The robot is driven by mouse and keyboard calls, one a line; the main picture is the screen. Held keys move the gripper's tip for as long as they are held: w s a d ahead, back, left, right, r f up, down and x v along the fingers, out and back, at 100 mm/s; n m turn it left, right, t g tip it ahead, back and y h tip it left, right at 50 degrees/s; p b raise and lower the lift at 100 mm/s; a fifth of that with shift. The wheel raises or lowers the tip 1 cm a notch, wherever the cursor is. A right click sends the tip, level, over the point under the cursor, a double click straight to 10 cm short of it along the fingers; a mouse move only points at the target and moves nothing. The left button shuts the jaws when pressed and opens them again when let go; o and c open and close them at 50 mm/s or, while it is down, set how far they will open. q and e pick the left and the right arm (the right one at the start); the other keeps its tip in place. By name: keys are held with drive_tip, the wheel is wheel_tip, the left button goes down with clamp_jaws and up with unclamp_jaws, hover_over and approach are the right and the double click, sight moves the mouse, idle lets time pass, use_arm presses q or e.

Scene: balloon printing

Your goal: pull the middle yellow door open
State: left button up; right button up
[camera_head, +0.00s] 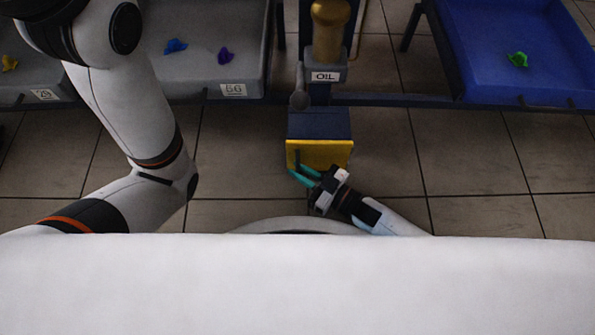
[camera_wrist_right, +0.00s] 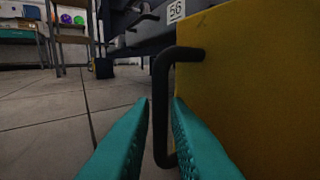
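The yellow door (camera_head: 334,154) is the front of a dark blue box (camera_head: 318,124) below the OIL sign in the head view. It fills the right side of the right wrist view (camera_wrist_right: 250,90). Its black bar handle (camera_wrist_right: 161,105) stands upright near the door's left edge. My right gripper (camera_head: 297,171) is at the door's left side, with teal fingers apart. In the wrist view the handle passes between the two fingertips (camera_wrist_right: 162,103), and I see a gap around it. My left arm comes in at the left, but its gripper is out of view.
Grey trays (camera_head: 205,88) with small coloured pieces stand at the back left. A blue tray (camera_head: 560,80) with a green piece stands at the back right. A gold cylinder (camera_head: 329,30) stands above the OIL sign (camera_head: 325,76).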

drive_tip(key=shift+w+a, duration=0.3)
drive_tip(key=shift+a, duration=0.2)
clamp_jaws()
drive_tip(key=shift+s+d, duration=0.15)
